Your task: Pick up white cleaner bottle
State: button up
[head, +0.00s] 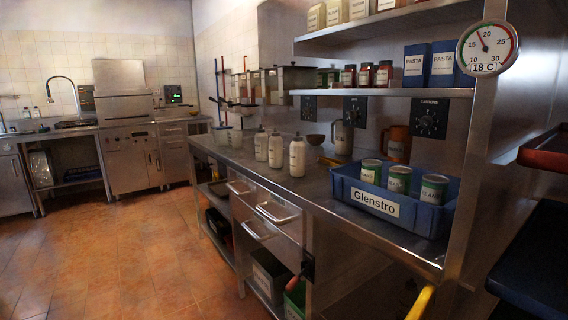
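Three white bottles with dark caps and small labels stand upright in a row on the steel counter (230,160). They are a left bottle (261,145), a middle bottle (276,150) and a right bottle (297,158). The labels are too small to read, so I cannot tell which one holds cleaner. I cannot make out my gripper in the head view. A yellow piece (420,303) pokes in at the bottom edge, and I cannot tell what it is.
A blue crate (390,207) marked "Glenstro" with three green cans stands right of the bottles. A bowl (315,140) and jugs are behind. Shelves (385,93) overhang the counter. Drawers (277,211) front it. The tiled floor (110,245) at left is clear.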

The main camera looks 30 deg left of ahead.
aim_at(276, 144)
jog(key=j, duration=1.15)
jog(key=i+j+z, duration=0.1)
jog(key=i+j, duration=0.45)
jog(key=j, duration=0.25)
jog(key=i+j+z, duration=0.15)
jog(key=j, duration=0.3)
jog(key=i+j+z, duration=0.1)
jog(key=i, duration=0.8)
